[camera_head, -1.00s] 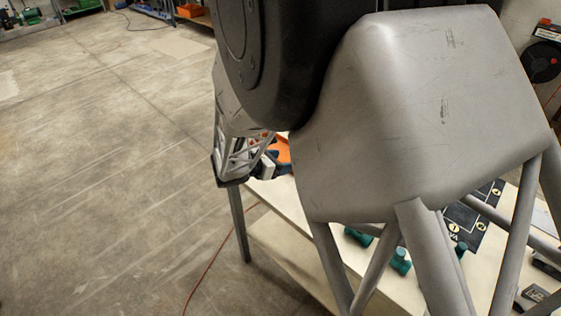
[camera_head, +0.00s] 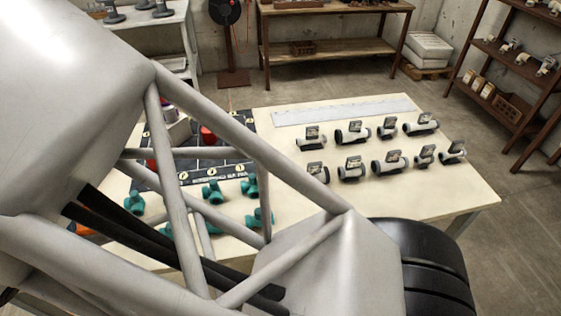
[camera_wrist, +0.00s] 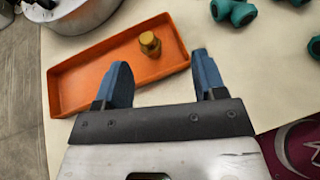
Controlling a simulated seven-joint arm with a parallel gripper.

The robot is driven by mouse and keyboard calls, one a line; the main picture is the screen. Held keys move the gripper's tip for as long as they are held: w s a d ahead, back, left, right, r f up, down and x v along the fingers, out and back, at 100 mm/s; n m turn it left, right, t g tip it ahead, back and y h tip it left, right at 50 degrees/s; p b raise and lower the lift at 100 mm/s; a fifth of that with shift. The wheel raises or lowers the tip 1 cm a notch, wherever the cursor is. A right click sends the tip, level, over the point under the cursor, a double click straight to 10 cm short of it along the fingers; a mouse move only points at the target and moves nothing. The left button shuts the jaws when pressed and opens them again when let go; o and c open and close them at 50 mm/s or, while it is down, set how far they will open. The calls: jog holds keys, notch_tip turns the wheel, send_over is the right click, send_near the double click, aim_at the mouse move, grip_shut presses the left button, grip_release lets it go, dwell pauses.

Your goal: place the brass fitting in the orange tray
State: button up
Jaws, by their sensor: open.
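The brass fitting (camera_wrist: 150,44) shows in the wrist view inside the orange tray (camera_wrist: 83,78), toward the tray's right end. It appears to stand upright. My gripper (camera_wrist: 160,62) is open and empty. Its two blue fingers are wide apart, with the fitting beyond the gap between their tips. Nothing touches the fitting except the tray. In the head view only a sliver of the orange tray (camera_head: 83,229) shows at the left, behind my arm. The fitting and my gripper are hidden there.
Several teal pipe fittings (camera_head: 212,192) lie near a dark printed mat (camera_head: 220,172). Several grey pipe pieces with labels (camera_head: 352,168) stand on the table's right part. A large metal round thing (camera_wrist: 82,14) stands beside the tray. The pale tabletop (camera_head: 310,203) has clear patches.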

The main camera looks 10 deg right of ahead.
jog(key=w+d+r+m+g+h, duration=0.1)
jog(key=w+d+r+m+g, duration=0.3)
jog(key=d, duration=1)
jog(key=w+d+r+m+g+h, duration=0.1)
jog(key=d+r+m, duration=0.6)
jog(key=d, duration=0.6)
jog(key=w+d+r+m+g+h, duration=0.1)
jog(key=w+d+r+m+g, duration=0.3)
jog(key=d, duration=1)
jog(key=s+d+r+m+g+y, duration=0.1)
jog(key=s+d+r+m, duration=0.3)
jog(key=d, duration=0.3)
jog(key=s+d+r+m+g+y, duration=0.1)
jog(key=s+d+r+m, duration=0.1)
jog(key=s+d+m, duration=0.45)
jog(key=s+d+r+m+y, duration=0.1)
jog(key=s+d+m+y, duration=0.3)
jog(key=s+d+m, duration=0.3)
jog(key=shift+s+d+r+m+t, duration=0.2)
jog(key=shift+s+d+m+t, duration=0.2)
jog(key=shift+s+d, duration=2.15)
jog(key=shift+s+a, duration=0.3)
jog(key=shift+a, duration=0.05)
